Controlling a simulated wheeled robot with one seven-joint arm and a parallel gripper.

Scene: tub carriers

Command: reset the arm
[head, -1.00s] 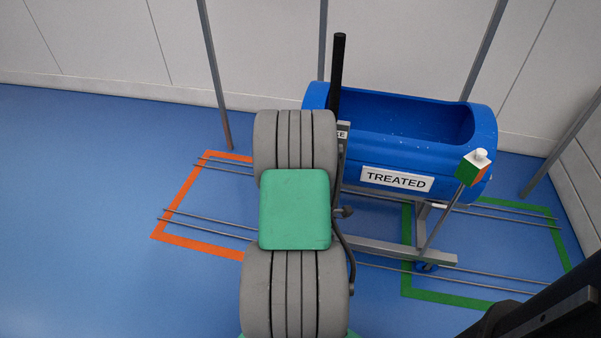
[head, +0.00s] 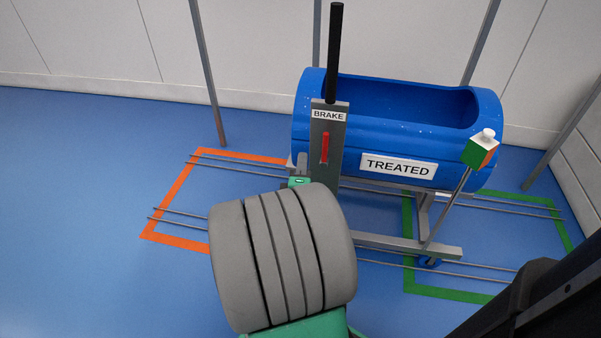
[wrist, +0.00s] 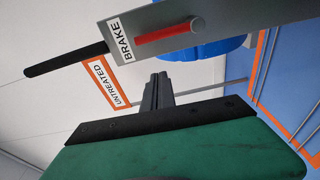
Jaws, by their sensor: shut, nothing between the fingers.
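My gripper (wrist: 158,90) is shut and empty in the wrist view, its fingertips below the grey brake plate. In the head view my grey and green arm reaches up from the bottom, and the gripper's small end (head: 302,163) shows just left of the brake plate (head: 327,165). I cannot tell whether it touches the plate. The plate is labelled BRAKE and has a red lever (head: 325,148) and a black handle (head: 335,50) standing upright. Both also show in the wrist view, the red lever (wrist: 168,33) and the black handle (wrist: 65,60).
A blue tub (head: 400,140) labelled TREATED sits on a grey wheeled frame (head: 400,243) on floor rails. An orange outline (head: 172,200) lies left, a green outline (head: 450,292) right. A coloured block (head: 480,150) stands on a rod. Open blue floor lies left.

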